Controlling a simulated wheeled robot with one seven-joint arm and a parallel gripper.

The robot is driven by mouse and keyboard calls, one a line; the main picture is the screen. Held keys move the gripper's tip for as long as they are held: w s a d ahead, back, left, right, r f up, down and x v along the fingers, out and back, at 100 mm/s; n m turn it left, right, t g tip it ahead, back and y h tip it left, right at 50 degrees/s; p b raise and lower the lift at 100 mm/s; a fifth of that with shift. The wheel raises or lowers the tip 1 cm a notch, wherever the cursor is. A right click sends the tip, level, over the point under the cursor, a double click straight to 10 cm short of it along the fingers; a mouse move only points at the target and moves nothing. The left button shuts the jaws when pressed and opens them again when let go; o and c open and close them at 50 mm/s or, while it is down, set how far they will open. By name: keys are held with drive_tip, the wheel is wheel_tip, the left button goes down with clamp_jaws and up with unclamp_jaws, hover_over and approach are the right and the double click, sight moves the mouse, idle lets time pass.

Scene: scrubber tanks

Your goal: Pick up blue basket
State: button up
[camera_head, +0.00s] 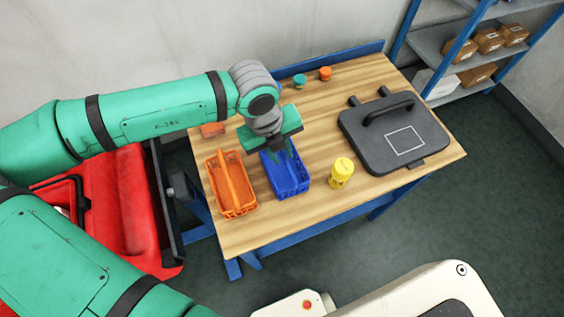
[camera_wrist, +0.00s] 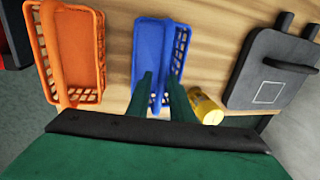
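The blue basket (camera_head: 287,178) stands on the wooden table between the orange basket and the yellow bottle. It has a raised middle handle and slotted sides, and it also shows in the wrist view (camera_wrist: 153,40). My gripper (camera_head: 277,160) is over the blue basket. In the wrist view its two green fingers (camera_wrist: 163,80) are spread apart and lie across the near part of the basket. Its handle passes toward the space between them. I cannot tell whether the fingers touch the basket. The near end of the basket is partly hidden by the gripper.
The orange basket (camera_head: 231,184) stands close on the left. A yellow bottle (camera_head: 341,172) stands just to the right. A black case (camera_head: 395,134) fills the table's right side. Two small lidded items (camera_head: 325,73) stand at the back. Shelves with boxes (camera_head: 488,40) are beyond.

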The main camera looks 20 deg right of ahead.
hover_over(286, 172)
drive_tip(key=shift+w+f, duration=0.1)
drive_tip(key=shift+f, duration=3.1)
drive_tip(key=shift+c, duration=0.4)
clamp_jaws()
